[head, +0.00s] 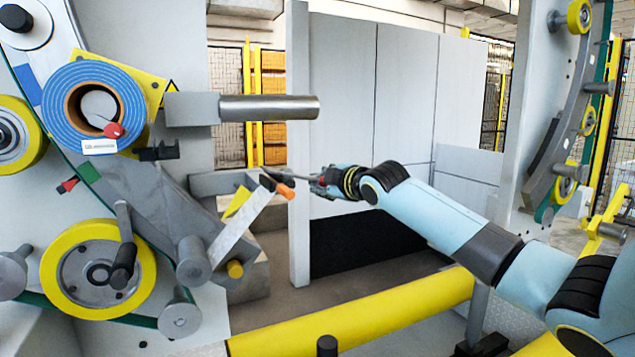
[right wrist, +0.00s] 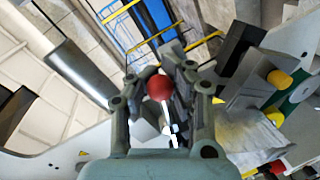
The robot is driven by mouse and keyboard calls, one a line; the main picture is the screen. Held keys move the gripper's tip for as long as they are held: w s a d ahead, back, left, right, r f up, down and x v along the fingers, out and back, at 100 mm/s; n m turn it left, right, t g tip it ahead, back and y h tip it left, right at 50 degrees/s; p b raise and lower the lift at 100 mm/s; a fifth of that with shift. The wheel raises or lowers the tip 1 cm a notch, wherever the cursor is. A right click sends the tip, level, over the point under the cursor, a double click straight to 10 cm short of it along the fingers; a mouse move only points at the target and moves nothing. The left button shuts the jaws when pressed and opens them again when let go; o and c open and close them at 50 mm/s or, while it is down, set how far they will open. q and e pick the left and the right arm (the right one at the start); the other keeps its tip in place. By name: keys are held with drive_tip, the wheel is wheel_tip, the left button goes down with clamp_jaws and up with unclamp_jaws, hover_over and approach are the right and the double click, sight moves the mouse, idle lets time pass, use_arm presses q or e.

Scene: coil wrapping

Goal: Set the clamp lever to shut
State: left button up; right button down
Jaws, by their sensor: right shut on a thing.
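My right gripper (head: 318,181) reaches in from the right in the head view, at the end of the light blue arm. Its fingers are closed around the lever's knob. In the right wrist view the red ball knob (right wrist: 159,87) sits between the two fingers of my right gripper (right wrist: 160,85), with a thin bright rod below it. In the head view the clamp lever (head: 297,178) is a thin grey rod, nearly level, running left from the gripper towards a black piece near an orange tip (head: 285,191). The fingers hide most of the knob. My left gripper is not in view.
A blue tape roll (head: 70,105) hangs on the grey machine at left. A steel mandrel (head: 268,108) juts out above the lever. A yellow wheel (head: 70,295) and yellow rail (head: 370,315) lie lower.

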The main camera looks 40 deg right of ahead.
drive_tip(key=shift+s+d+r+n+h+p, duration=0.15)
drive_tip(key=shift+r+n+h+p, duration=0.25)
drive_tip(key=shift+r+n+p, duration=0.55)
drive_tip(key=shift+f+n, duration=0.15)
drive_tip(key=shift+n, duration=0.1)
drive_tip(key=c, duration=1.7)
unclamp_jaws()
drive_tip(key=o, duration=0.5)
drive_tip(key=shift+s+r, duration=0.35)
drive_tip(key=shift+s, duration=0.05)
drive_tip(key=shift+c, duration=0.2)
drive_tip(key=shift+o, duration=0.7)
drive_tip(key=shift+w, duration=0.2)
drive_tip(key=v, duration=1.2)
